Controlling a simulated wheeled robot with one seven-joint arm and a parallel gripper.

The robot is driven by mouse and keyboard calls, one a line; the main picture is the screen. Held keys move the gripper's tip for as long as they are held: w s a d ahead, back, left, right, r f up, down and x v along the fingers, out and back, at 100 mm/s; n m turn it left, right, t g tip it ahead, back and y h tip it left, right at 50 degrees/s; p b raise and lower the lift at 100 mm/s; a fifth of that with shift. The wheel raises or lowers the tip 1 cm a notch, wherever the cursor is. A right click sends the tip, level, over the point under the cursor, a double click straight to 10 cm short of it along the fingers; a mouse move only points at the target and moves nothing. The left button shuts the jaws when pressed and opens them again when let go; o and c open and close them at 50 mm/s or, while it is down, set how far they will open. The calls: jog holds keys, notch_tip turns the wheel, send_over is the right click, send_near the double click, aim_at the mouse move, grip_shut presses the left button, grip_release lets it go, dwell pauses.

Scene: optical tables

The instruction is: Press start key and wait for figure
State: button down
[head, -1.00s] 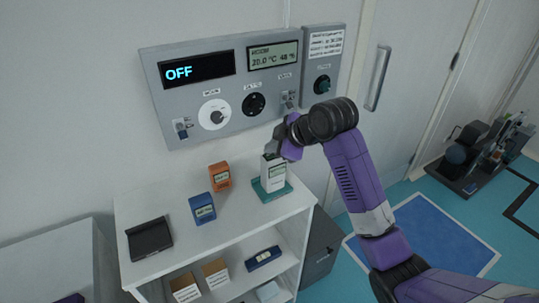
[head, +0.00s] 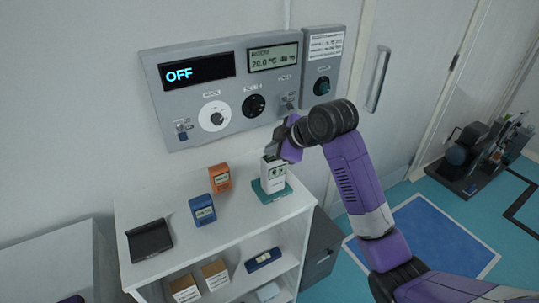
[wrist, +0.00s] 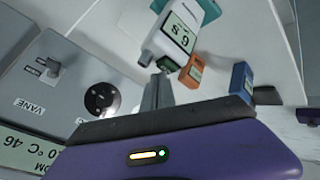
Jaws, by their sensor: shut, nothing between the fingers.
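A small white handheld meter (head: 274,172) stands on a teal base (head: 272,193) on top of the white shelf unit. In the wrist view the white meter (wrist: 158,50) has a pale green screen with large dark figures, seen turned and hard to read. My gripper (head: 272,152) is shut and empty, close to the upper end of the meter. Its fingers (wrist: 160,88) also show in the wrist view, near the meter's end. I cannot tell whether they touch it.
An orange box (head: 219,178) and a blue box (head: 202,210) with small screens stand left of the meter, with a black tray (head: 149,240) further left. Behind, a grey wall panel (head: 225,125) carries knobs, switches and a display reading OFF.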

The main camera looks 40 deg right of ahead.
aim_at(272, 158)
jog(key=shift+r+p, duration=0.3)
jog(key=shift+r, duration=0.25)
jog(key=shift+r, duration=0.15)
notch_tip(272, 158, up, 5)
jog(key=p, duration=0.4)
dwell(0.7)
